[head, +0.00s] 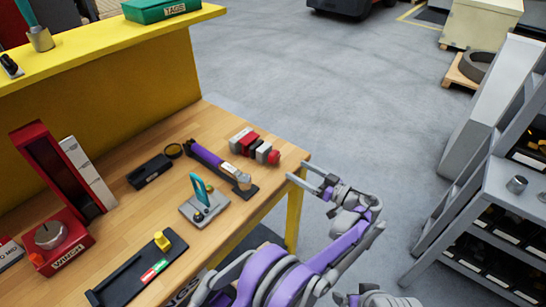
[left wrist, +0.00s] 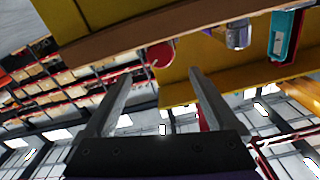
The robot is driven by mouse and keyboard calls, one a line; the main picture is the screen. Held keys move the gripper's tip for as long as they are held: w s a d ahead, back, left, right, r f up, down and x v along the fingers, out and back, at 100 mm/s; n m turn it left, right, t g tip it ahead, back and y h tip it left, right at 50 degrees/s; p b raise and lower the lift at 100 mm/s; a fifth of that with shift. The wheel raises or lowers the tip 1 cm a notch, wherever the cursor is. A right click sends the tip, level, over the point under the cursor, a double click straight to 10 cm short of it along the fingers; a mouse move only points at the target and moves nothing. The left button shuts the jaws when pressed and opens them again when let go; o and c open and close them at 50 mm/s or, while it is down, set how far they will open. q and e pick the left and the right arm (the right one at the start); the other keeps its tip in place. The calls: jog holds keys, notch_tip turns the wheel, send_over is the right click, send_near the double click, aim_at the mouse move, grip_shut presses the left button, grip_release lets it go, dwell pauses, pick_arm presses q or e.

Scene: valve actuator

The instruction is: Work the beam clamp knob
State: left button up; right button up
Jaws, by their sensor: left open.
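A block-like device in grey, red and black (head: 250,146) lies near the table's far right corner. A round red knob (head: 273,157) is on its right end; this looks like the beam clamp, though no label is readable. My left gripper (head: 299,171) is open and empty, just off the table's right corner, apart from the knob. In the left wrist view its two fingers (left wrist: 158,76) are spread. A round red end (left wrist: 160,54), likely the same knob, shows beyond and between them. My right gripper is not recognisable in either view.
On the wooden table (head: 150,212) stand a purple cylinder device (head: 212,160), a plate with a teal lever (head: 203,205), a black slide with a yellow knob (head: 162,241) and a red winch (head: 62,243). A grey shelf rack (head: 500,190) stands right. Floor between is clear.

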aim_at(277, 158)
pick_arm(q)
jog(key=p+x, duration=0.1)
jog(key=x, duration=0.9)
jog(key=c, duration=1.4)
jog(key=shift+o, duration=0.2)
jog(key=shift+f+m+b, duration=0.1)
jog(key=shift+m+b, duration=0.5)
jog(key=shift+m, duration=1.5)
jog(key=o, duration=1.4)
jog(key=shift+c, duration=0.2)
